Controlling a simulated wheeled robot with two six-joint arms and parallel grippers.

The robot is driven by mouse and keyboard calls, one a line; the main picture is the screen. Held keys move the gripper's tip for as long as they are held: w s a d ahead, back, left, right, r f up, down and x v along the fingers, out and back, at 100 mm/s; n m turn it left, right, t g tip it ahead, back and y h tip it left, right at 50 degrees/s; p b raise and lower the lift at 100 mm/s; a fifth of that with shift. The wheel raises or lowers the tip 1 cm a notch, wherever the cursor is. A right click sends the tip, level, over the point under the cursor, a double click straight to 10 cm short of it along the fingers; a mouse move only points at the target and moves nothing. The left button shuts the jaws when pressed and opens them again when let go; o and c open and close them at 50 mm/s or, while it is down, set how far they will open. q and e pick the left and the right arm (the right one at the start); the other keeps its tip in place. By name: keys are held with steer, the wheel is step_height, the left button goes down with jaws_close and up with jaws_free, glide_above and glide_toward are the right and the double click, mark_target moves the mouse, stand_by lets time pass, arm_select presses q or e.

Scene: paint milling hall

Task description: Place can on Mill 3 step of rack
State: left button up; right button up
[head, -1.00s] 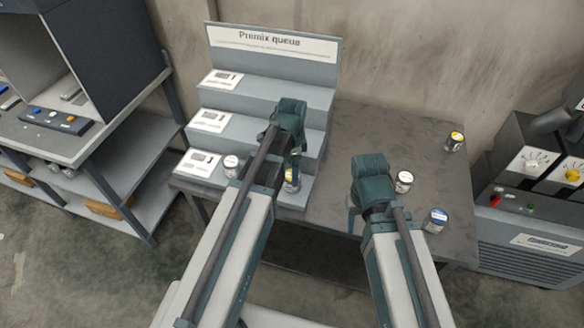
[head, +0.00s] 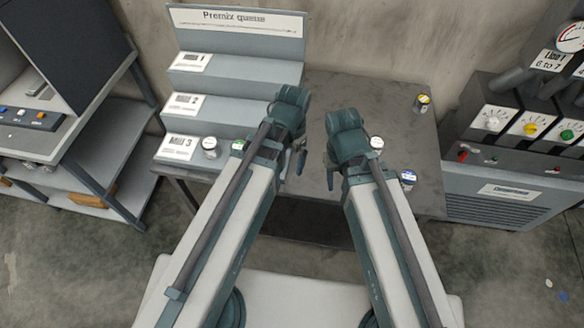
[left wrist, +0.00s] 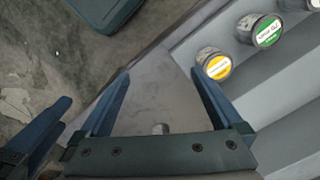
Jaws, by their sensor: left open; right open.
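The stepped rack (head: 235,103) has three label plates; its lowest step carries the Mill 3 label (head: 178,148). A white-topped can (head: 210,147) and a green-labelled can (head: 238,147) stand there. In the left wrist view a yellow-topped can (left wrist: 215,65) stands beside the green one (left wrist: 265,31), at the step's end; my left arm hides it in the head view. My left gripper (head: 293,165) is open and empty, just right of the step. It also shows in the left wrist view (left wrist: 162,85), one finger close to the yellow-topped can. My right gripper (head: 331,177) is open over the table.
A grey machine with dials (head: 510,130) is at the right. A shelf bench (head: 100,150) is at the left.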

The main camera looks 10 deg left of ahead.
arm_select(q)
steer(key=s+d+n, duration=0.2)
steer(key=s+n, duration=0.1)
steer(key=s, duration=0.2)
steer(key=shift+s+d, duration=0.2)
steer(key=shift+d, duration=0.2)
step_height(320, 180, down, 6)
steer(key=b, duration=0.5)
steer(key=shift+r, duration=0.25)
